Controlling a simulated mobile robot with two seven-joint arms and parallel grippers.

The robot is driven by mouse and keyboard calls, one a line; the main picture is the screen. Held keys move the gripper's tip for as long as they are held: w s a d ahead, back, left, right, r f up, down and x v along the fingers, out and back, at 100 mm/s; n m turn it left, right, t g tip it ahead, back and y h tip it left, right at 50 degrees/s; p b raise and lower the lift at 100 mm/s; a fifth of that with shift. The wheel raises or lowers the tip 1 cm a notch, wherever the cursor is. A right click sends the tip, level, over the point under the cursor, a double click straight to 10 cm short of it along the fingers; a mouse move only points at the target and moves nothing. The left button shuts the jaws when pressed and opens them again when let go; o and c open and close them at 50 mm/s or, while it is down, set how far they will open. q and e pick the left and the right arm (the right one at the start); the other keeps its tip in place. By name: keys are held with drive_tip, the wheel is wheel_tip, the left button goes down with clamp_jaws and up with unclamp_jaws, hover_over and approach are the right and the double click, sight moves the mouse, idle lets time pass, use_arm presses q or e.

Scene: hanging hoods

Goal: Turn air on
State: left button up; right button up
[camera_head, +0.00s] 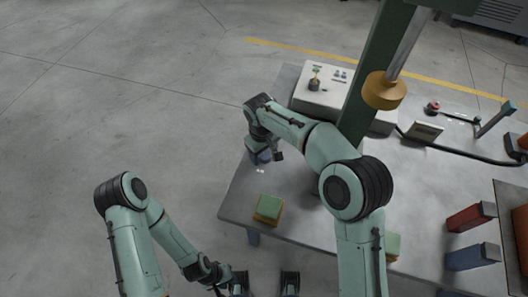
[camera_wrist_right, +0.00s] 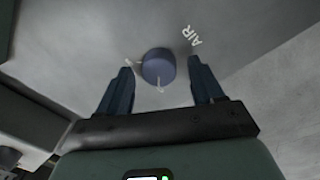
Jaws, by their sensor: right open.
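In the right wrist view a round dark blue knob (camera_wrist_right: 158,66) sits on a grey metal surface, with small white marks around it. The white label AIR (camera_wrist_right: 193,37) is printed beside it. My right gripper (camera_wrist_right: 160,76) is open, one dark finger on each side of the knob, with visible gaps in the picture. Whether they touch it cannot be told. In the head view my right gripper (camera_head: 264,154) is over the left edge of the table (camera_head: 290,215), partly hidden by its own wrist.
A green-and-yellow block (camera_head: 268,208) lies near the table's front left. A white box with controls (camera_head: 318,92) stands behind. A green post (camera_head: 372,72) rises beside my right arm. Red (camera_head: 470,217) and blue (camera_head: 472,257) items lie right. Open floor is on the left.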

drive_tip(key=shift+f, duration=0.1)
drive_tip(key=c, duration=1.1)
drive_tip(key=shift+o, duration=0.2)
use_arm(q)
drive_tip(key=shift+r, duration=0.1)
use_arm(e)
drive_tip(key=m+p, duration=0.1)
drive_tip(key=m, duration=0.3)
drive_tip(key=shift+w+p, duration=0.1)
drive_tip(key=shift+p, duration=0.25)
drive_tip(key=m+p, duration=0.1)
drive_tip(key=m, duration=0.3)
drive_tip(key=m+p, duration=0.1)
drive_tip(key=m, duration=0.4)
drive_tip(key=shift+w+d+g, duration=0.1)
drive_tip(key=shift+g, duration=0.2)
use_arm(q)
wheel_tip(320, 180, up, 6)
drive_tip(key=w+p, duration=0.1)
drive_tip(key=w, duration=0.1)
drive_tip(key=shift+w+f, duration=0.25)
use_arm(e)
drive_tip(key=m, duration=0.4)
drive_tip(key=shift+d+m, duration=0.1)
drive_tip(key=shift+m, duration=0.3)
use_arm(q)
drive_tip(key=shift+p, duration=0.3)
